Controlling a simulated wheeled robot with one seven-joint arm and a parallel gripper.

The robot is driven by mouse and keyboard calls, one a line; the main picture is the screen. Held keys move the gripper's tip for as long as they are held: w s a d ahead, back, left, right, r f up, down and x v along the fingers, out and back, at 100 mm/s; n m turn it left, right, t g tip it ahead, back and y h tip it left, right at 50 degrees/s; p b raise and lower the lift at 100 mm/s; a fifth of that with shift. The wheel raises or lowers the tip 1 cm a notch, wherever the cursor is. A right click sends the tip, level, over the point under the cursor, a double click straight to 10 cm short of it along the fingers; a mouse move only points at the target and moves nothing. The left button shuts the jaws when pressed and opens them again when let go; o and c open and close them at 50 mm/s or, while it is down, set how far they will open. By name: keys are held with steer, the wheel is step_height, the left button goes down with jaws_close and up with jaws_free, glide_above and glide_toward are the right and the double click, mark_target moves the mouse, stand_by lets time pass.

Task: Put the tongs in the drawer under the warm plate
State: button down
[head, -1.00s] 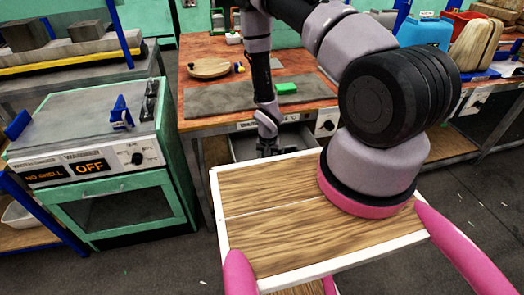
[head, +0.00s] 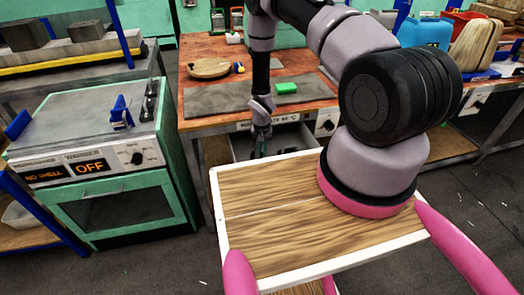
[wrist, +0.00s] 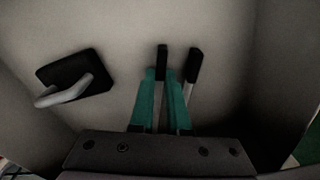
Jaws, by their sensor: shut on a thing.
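The warm plate (head: 225,99) is a dark grey slab on the orange-brown bench. The drawer (head: 297,141) below it is open, and its pale inner wall fills the wrist view (wrist: 225,30). My gripper (head: 260,150) points down into the drawer. How far the tongs are from the drawer bottom is unclear. A black square piece with a grey loop (wrist: 70,80) is at the left in the wrist view.
A green block (head: 287,88) sits on the plate, with a round wooden board (head: 209,68) behind. A wood-topped surface with a white rim (head: 270,187) is in front of the drawer.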

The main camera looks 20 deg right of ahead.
steer(key=shift+f, duration=0.15)
steer(key=c, duration=0.9)
jaws_free()
step_height(320, 180, up, 12)
steer(key=shift+s+r, duration=0.2)
steer(key=shift+s, duration=0.05)
